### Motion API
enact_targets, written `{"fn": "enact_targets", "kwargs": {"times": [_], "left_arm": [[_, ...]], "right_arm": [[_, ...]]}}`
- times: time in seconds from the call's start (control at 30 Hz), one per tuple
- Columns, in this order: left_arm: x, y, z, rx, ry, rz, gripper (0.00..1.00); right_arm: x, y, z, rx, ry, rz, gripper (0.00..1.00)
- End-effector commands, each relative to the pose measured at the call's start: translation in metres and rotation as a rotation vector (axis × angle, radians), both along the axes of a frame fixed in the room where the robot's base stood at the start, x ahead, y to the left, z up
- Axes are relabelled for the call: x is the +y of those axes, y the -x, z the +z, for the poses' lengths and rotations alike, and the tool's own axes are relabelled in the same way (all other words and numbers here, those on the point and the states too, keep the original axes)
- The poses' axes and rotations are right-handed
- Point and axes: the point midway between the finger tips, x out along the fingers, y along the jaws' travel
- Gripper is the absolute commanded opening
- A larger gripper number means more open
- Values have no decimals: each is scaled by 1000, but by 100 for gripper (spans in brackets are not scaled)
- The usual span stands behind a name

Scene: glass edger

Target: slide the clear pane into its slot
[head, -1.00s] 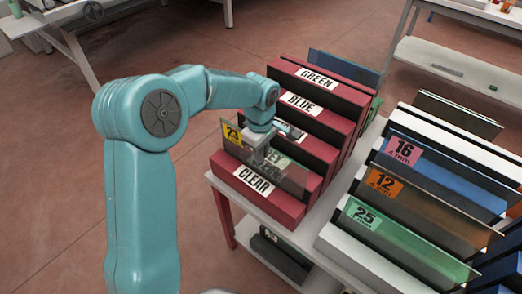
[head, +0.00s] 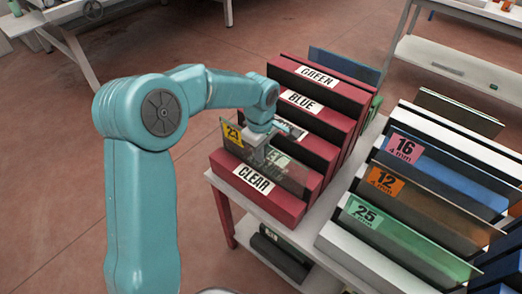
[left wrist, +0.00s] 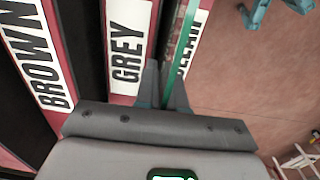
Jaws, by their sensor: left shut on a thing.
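The clear pane (head: 292,178) is see-through, with a yellow label marked 23 at its left end. It stands upright and lengthwise over the red rack block labelled CLEAR (head: 282,202), at the front of the red rack. My left gripper (head: 258,157) is shut on the pane near its upper edge. In the left wrist view the pane is a thin green edge (left wrist: 184,50) between the fingertips (left wrist: 163,85), running between the GREY and CLEAR labels. I cannot tell whether its lower edge is inside the slot. My right gripper is out of view.
Behind the pane, rack blocks labelled BLUE (head: 301,101) and GREEN (head: 316,76) rise in steps. A blue pane (head: 345,64) stands at the back. To the right, a white rack (head: 352,245) holds several labelled panes. Red floor lies open left of the table.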

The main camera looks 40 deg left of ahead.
Motion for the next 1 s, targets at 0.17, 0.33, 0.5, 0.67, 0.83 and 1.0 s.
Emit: {"fn": "enact_targets", "kwargs": {"times": [0.17, 0.33, 0.5, 0.67, 0.83, 1.0], "left_arm": [[0, 0, 0, -2, 0, 0, 39], [0, 0, 0, -1, 0, 0, 39], [0, 0, 6, -1, -1, 0, 39], [0, 0, 38, -6, 0, 1, 39], [0, 1, 85, -8, 0, 0, 39], [0, 3, 127, -6, 0, 0, 39]], "right_arm": [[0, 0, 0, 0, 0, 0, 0], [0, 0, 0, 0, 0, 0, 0], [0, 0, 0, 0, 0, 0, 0], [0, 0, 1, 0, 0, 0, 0], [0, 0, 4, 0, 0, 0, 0], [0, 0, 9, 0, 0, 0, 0]]}}
